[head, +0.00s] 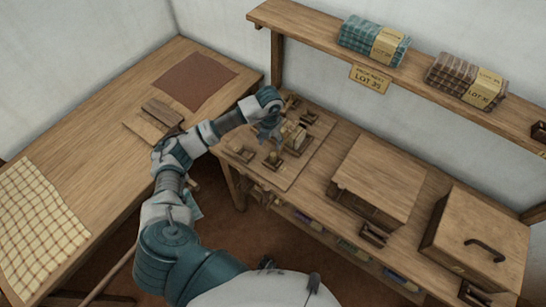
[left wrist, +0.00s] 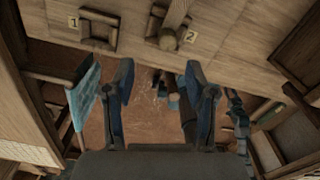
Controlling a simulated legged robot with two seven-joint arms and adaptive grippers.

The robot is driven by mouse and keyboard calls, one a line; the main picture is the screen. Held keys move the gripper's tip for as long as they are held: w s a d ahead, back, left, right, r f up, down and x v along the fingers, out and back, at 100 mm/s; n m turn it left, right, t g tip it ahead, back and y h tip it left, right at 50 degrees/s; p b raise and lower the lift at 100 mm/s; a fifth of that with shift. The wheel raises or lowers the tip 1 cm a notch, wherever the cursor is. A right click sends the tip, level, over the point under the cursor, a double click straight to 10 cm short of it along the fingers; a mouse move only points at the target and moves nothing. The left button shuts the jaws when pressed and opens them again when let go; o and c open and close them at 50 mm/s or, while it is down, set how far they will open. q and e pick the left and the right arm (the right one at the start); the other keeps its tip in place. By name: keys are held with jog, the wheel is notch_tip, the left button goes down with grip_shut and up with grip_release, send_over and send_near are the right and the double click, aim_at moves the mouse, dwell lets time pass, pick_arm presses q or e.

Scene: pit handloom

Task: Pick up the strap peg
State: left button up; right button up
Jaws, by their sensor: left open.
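In the left wrist view, a wooden peg (left wrist: 175,18) with a rounded end stands in the square holder marked 2. Beside it, the holder marked 1 (left wrist: 98,30) is a square wooden frame that looks empty. In the head view, several small wooden holders, some with pegs, sit on a board (head: 284,180) on the bench; a knobbed peg (head: 273,158) shows near its front. I cannot tell for certain which is the strap peg. My left gripper (head: 268,132) is above this board; in the left wrist view (left wrist: 158,92) its fingers are apart with nothing between them. My right gripper is not seen.
A lidded wooden box (head: 380,175) and another box with a dark handle (head: 475,240) stand right on the bench. A shelf (head: 315,30) with folded cloth bundles runs above. The left table holds checked cloth (head: 40,215), a brown mat (head: 196,80) and wooden pieces.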

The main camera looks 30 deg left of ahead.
aim_at(273, 153)
pick_arm(q)
jog(key=f, duration=0.2)
jog(key=d+f, duration=0.1)
jog(key=f, duration=0.2)
jog(key=shift+w+f, duration=0.1)
jog(key=f, duration=0.4)
jog(key=shift+w+a+f, duration=0.2)
jog(key=shift+w+f, duration=0.05)
jog(key=shift+w, duration=0.05)
jog(key=shift+d+r, duration=0.1)
jog(key=shift+d, duration=0.05)
jog(key=shift+c, duration=1)
jog(key=c, duration=0.8)
